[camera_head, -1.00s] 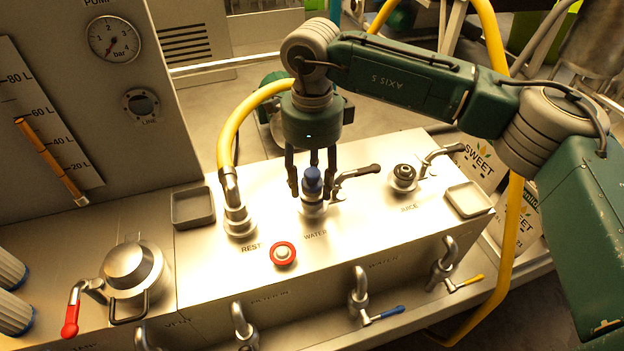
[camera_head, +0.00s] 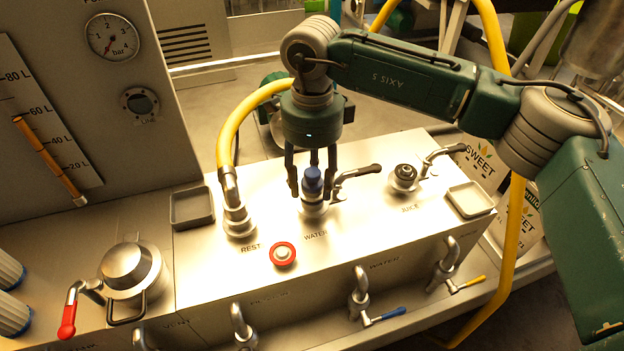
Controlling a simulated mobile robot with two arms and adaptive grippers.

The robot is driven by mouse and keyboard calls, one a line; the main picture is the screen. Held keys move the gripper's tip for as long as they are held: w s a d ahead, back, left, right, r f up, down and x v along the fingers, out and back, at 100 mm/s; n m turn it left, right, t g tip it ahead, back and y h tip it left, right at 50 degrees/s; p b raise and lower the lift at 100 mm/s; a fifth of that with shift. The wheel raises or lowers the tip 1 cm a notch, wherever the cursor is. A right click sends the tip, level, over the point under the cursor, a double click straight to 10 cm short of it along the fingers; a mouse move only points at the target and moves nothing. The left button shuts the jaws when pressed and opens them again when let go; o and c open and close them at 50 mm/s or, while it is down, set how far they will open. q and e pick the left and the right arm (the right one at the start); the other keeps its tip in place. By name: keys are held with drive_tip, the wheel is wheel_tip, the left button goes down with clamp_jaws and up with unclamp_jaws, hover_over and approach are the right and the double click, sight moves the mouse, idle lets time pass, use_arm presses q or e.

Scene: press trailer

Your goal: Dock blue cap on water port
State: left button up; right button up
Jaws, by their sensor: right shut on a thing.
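The blue cap (camera_head: 312,181) sits upright on top of the water port (camera_head: 313,208), above the WATER label on the steel deck. My right gripper (camera_head: 314,188) comes straight down from above, its fingers around the cap and shut on it. The port's lever handle (camera_head: 357,171) points to the right, just beside the fingers. The exact contact between cap and port is too small to tell. My left gripper is not in view.
The REST port (camera_head: 238,218) with a yellow hose stands to the left. The juice port (camera_head: 404,178) with its lever stands to the right. A red ring button (camera_head: 283,254) is in front. Small trays (camera_head: 192,207) and (camera_head: 469,199) lie at both ends of the deck.

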sight(312, 172)
drive_tip(key=shift+f+b, duration=0.5)
drive_tip(key=shift+f, duration=0.05)
drive_tip(key=o, duration=0.9)
drive_tip(key=shift+o, duration=0.2)
drive_tip(key=shift+r+p, duration=2.8)
drive_tip(key=shift+r, duration=2.7)
drive_tip(key=shift+f, duration=0.1)
